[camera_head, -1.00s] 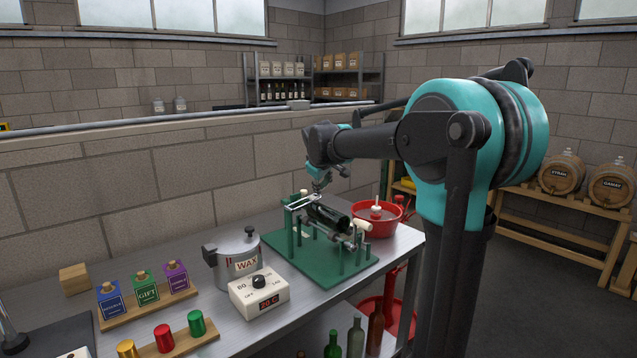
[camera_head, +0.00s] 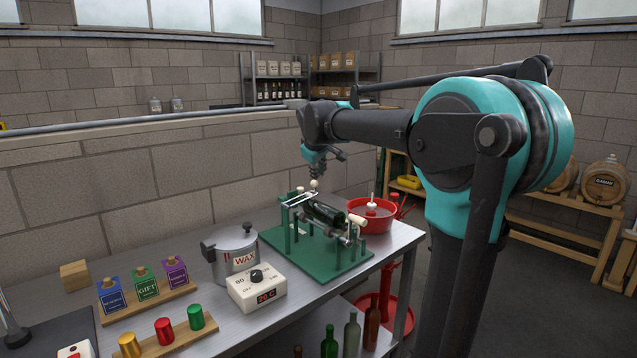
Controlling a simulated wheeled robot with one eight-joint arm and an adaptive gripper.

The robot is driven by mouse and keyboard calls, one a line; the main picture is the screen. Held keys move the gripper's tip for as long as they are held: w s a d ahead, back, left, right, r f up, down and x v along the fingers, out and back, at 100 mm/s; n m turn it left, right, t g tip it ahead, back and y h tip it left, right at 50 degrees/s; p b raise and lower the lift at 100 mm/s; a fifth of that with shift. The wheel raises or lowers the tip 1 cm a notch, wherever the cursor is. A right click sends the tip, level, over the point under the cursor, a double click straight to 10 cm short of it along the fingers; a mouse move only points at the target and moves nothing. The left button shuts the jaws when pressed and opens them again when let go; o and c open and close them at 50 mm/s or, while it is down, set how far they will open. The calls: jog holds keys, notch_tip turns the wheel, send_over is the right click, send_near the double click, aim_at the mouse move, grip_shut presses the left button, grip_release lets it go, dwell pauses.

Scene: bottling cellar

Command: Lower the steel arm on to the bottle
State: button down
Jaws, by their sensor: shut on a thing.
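A dark green bottle (camera_head: 326,214) lies on its side in a green stand (camera_head: 284,262) on the bench. The pale steel arm (camera_head: 297,199) spans the stand's left posts, beside the bottle's left end. I cannot tell whether it touches the glass. My gripper (camera_head: 314,181) points down above the steel arm, shut on a small pale knob there. The fingertips are small and dark, so the exact grip is hard to see. A pale roller or cork-like end (camera_head: 357,220) shows at the bottle's right end.
A wax pot (camera_head: 232,262) and its control box (camera_head: 257,288) stand left of the stand. A red pan (camera_head: 373,216) is close behind it on the right. Boxes (camera_head: 146,282) and coloured capsules (camera_head: 164,331) stand at the left. More bottles (camera_head: 352,335) stand below the bench.

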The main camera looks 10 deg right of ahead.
jog(key=v, duration=0.7)
jog(key=shift+r, duration=0.2)
jog(key=shift+s+d, duration=0.1)
jog(key=shift+d, duration=0.05)
